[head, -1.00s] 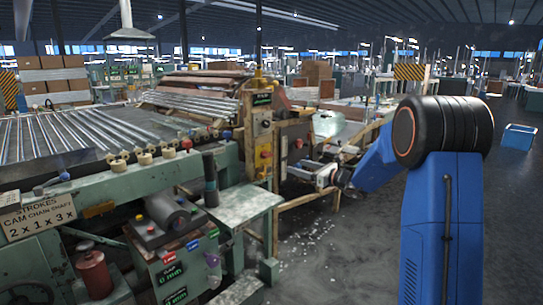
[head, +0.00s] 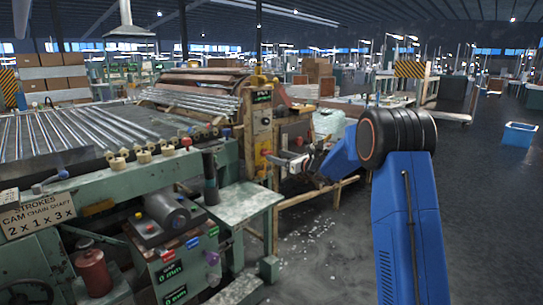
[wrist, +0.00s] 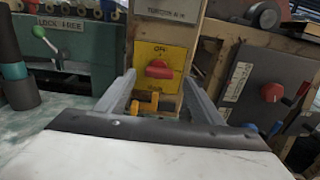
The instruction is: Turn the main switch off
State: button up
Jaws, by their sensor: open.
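A yellow switch plate (wrist: 181,57) with a red rotary knob (wrist: 158,69) is on a wooden post, ahead of my gripper in the wrist view. The knob's handle lies roughly level; the small lettering above and below it is hard to read. My gripper (wrist: 159,77) is open and empty, its two fingers on either side of the knob in the picture, with the knob beyond them. I cannot tell the remaining distance. In the head view my gripper (head: 283,161) is low beside the post, and the yellow panel (head: 262,130) shows above and left of it.
A grey box (wrist: 262,88) with another red knob (wrist: 272,92) is close on the right. A small green table (head: 243,203) stands below; open floor lies right.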

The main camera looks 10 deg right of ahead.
aim_at(270, 154)
jog(key=shift+x, duration=2.2)
jog(key=c, duration=1)
